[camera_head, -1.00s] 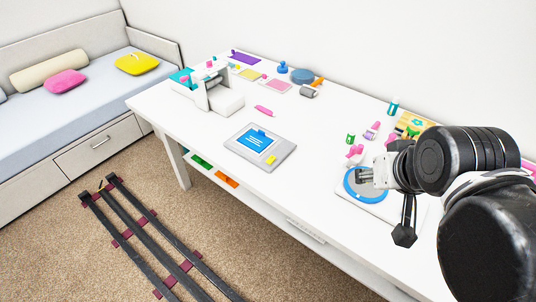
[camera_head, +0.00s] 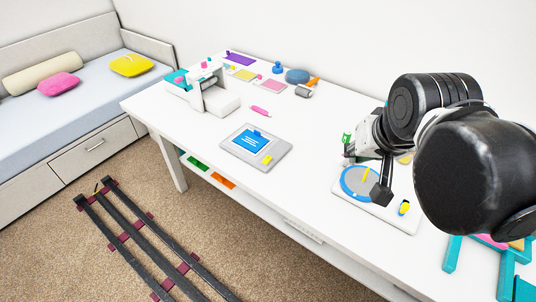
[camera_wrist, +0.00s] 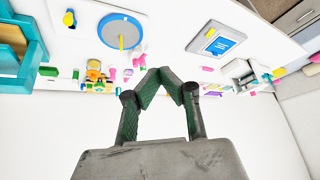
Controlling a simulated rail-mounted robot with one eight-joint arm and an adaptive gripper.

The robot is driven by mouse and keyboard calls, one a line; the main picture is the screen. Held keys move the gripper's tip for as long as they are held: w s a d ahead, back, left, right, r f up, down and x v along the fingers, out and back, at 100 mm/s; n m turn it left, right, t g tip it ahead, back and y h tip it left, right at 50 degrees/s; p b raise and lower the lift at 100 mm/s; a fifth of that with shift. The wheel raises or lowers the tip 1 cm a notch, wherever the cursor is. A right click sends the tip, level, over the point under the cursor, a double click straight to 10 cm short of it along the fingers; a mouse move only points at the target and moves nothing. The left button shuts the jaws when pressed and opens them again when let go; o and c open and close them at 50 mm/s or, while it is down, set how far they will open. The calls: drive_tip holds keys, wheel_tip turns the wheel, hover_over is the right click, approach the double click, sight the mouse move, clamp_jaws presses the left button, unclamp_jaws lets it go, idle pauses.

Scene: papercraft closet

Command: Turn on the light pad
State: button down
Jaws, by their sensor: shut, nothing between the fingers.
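A grey flat pad (camera_head: 282,153) with a blue panel and a yellow button (camera_head: 267,159) lies near the front edge of the desk; it looks like the light pad. It also shows in the wrist view (camera_wrist: 193,45). A white board (camera_head: 398,222) with a blue disc, a yellow bar and a small yellow knob (camera_head: 404,208) lies to its right; the board is partly behind my arm. My gripper (camera_wrist: 163,72) is shut and empty, with its fingertips together. It is apart from the pad, and in the head view its fingers are mostly hidden.
A white machine (camera_head: 218,99) stands at the desk's left end. A pink item (camera_head: 260,111) lies behind the pad. Several small craft items (camera_wrist: 100,75) crowd beside the board. A teal rack (camera_head: 452,253) stands at the right. Desk space between pad and board is clear.

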drive_tip(key=w+a+m+g, duration=0.1)
drive_tip(key=w+a+m, duration=0.1)
drive_tip(key=w+a, duration=0.35)
drive_tip(key=m+g+h+b, duration=0.2)
drive_tip(key=m+g+b, duration=0.1)
drive_tip(key=m, duration=0.2)
hover_over(269, 156)
drive_tip(key=s+a, duration=0.2)
drive_tip(key=s, duration=0.1)
wheel_tip(269, 156, down, 13)
drive_tip(key=shift+w+r, duration=0.1)
drive_tip(key=shift+r, duration=0.1)
drive_tip(key=x, duration=0.7)
drive_tip(key=b+x, duration=0.1)
drive_tip(key=x, duration=0.6)
drive_tip(key=shift+a, duration=0.25)
drive_tip(key=shift+b, duration=0.3)
